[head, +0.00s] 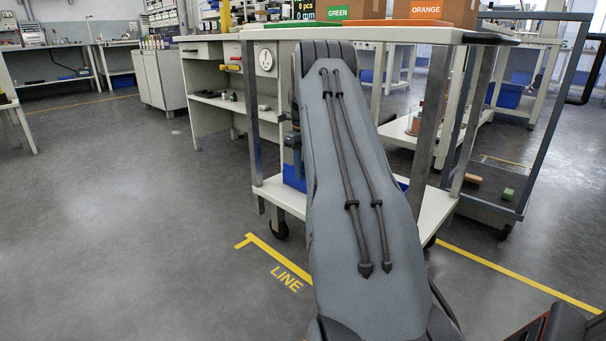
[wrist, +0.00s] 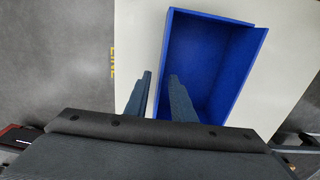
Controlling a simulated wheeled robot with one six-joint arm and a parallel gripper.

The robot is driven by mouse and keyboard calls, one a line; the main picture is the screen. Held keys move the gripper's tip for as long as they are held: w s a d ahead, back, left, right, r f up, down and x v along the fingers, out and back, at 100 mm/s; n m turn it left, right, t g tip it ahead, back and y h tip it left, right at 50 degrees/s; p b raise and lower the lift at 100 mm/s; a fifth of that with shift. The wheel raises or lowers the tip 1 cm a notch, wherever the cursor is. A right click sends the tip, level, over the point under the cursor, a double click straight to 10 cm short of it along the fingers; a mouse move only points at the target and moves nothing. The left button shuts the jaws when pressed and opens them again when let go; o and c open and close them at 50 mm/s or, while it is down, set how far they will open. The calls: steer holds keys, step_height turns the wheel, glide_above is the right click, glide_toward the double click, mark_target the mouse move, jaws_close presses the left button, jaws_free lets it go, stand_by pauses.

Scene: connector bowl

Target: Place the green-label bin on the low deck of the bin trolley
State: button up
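A blue bin (wrist: 208,50) stands upright and empty on a white surface (wrist: 285,72) in the wrist view; no label shows on it. In the head view, blue parts (head: 293,178) show on the trolley's low deck (head: 436,208), mostly behind my arm. My gripper (wrist: 160,75) has its two fingers apart at the bin's left wall, one outside and one over the inside. I cannot tell if they touch the wall. The gripper is hidden in the head view. The trolley's top deck (head: 385,34) carries a GREEN sign (head: 338,13) and an ORANGE sign (head: 426,9).
Brown boxes (head: 460,14) stand behind the signs. A dark-framed cart (head: 540,110) stands close to the right, with small blocks (head: 508,194) on its base. A workbench (head: 222,110) is behind on the left. The floor (head: 130,240) at left is clear, with yellow lines.

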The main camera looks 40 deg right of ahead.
step_height(320, 180, up, 4)
steer(key=shift+f+p, duration=0.25)
steer(key=shift+p, duration=0.55)
